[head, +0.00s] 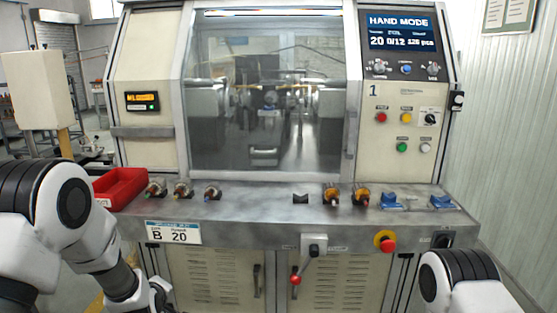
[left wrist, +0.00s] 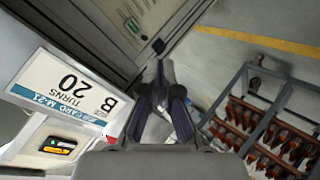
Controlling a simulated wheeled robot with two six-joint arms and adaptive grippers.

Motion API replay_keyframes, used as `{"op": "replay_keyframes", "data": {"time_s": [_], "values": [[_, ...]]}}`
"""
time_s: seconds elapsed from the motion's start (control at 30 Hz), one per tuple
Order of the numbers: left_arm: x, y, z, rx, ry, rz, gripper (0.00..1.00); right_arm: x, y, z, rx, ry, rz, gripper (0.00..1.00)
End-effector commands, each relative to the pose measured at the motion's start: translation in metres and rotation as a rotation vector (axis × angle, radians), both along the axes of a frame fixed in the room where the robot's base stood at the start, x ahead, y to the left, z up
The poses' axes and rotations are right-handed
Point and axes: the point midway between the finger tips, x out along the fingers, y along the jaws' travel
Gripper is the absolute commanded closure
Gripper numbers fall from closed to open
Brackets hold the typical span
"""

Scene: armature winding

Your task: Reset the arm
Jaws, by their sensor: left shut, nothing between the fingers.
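My left arm comes in at the lower left of the head view, its gripper end (head: 158,292) low in front of the machine's cabinet and partly cut off by the picture's edge. In the left wrist view my left gripper (left wrist: 163,72) is shut, with nothing between its fingers. The card reading B and 20 turns (left wrist: 72,88) is left of the fingers there; in the head view the card (head: 172,233) hangs on the bench front. Only a rounded link of my right arm shows at the lower right; its gripper is out of view.
The winding machine's bench (head: 265,206) carries a red tray (head: 118,188), several armatures and blue holders (head: 391,201). A red-knobbed lever (head: 296,280) and red stop button (head: 387,245) project from its front. A rack of parts (left wrist: 268,125) stands on the floor at right in the wrist view.

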Motion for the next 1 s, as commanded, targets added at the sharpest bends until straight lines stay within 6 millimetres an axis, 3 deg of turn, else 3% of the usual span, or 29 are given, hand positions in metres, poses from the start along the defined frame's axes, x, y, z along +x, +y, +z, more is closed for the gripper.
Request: {"op": "replay_keyframes", "data": {"time_s": [0.03, 0.17, 0.2, 0.33, 0.4, 0.5, 0.63, 1.0], "values": [[-0.031, -0.003, -0.040, 0.049, 0.103, -0.055, 1.00, 0.000, 0.000, -0.001, 0.000, 0.000, 0.000, 0.60], [-0.117, -0.013, -0.122, 0.170, 0.355, -0.242, 1.00, 0.000, 0.000, -0.001, 0.000, 0.000, 0.000, 0.60], [-0.147, -0.016, -0.144, 0.199, 0.431, -0.307, 1.00, 0.000, 0.000, -0.001, 0.000, 0.000, 0.000, 0.60], [-0.253, -0.027, -0.196, 0.269, 0.670, -0.543, 1.00, 0.000, 0.000, -0.001, 0.000, 0.000, 0.000, 0.60], [-0.309, -0.032, -0.212, 0.288, 0.781, -0.674, 1.00, 0.000, 0.000, -0.002, 0.000, 0.000, 0.000, 0.60], [-0.370, -0.038, -0.221, 0.294, 0.894, -0.829, 1.00, 0.000, 0.000, -0.002, 0.000, 0.000, 0.000, 0.60], [-0.408, -0.042, -0.222, 0.290, 0.957, -0.930, 1.00, 0.000, 0.000, -0.002, 0.000, 0.000, 0.000, 0.60], [-0.410, -0.042, -0.223, 0.291, 0.961, -0.940, 1.00, 0.000, 0.000, -0.002, 0.000, 0.000, 0.000, 0.60]]}}
